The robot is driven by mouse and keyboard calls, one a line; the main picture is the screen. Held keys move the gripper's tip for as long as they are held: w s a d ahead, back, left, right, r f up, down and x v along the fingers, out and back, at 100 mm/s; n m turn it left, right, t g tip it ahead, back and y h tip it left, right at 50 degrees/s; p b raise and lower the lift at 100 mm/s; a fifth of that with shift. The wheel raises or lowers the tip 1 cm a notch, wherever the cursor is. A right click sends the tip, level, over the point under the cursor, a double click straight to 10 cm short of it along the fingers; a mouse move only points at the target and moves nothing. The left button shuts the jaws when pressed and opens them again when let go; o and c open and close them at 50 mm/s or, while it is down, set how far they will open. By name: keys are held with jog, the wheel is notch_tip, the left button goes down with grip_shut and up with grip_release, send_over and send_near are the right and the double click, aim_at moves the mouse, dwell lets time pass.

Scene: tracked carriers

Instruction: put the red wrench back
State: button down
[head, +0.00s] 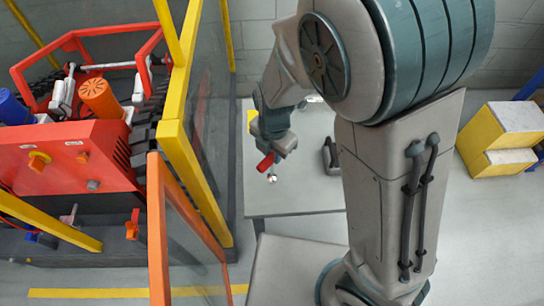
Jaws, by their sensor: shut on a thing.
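My gripper (276,152) is above the grey table in the head view, pointing down, and is shut on the red wrench. The red wrench (265,162) shows as a short red piece sticking out at the lower left of the jaws. The rest of it is hidden by the jaws or too small to make out. A small shiny item (288,184) shows just below the gripper; I cannot tell whether it touches the wrench or the table.
The grey table (300,200) is mostly bare, with a dark grey upright item (331,156) right of my gripper. A yellow-framed clear guard (180,150) and an orange-framed panel (160,230) stand left. Beyond is a red machine (90,150). Yellow blocks (495,145) stand far right.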

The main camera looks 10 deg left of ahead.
aim_at(272, 169)
jog(key=shift+w+a+f, duration=0.1)
jog(key=shift+w+f, duration=0.15)
jog(key=shift+w, duration=0.05)
jog(key=shift+s+f+p, duration=0.1)
jog(key=shift+f+p, duration=0.2)
jog(key=shift+f, duration=1.6)
jog(key=c, duration=1.2)
grip_release()
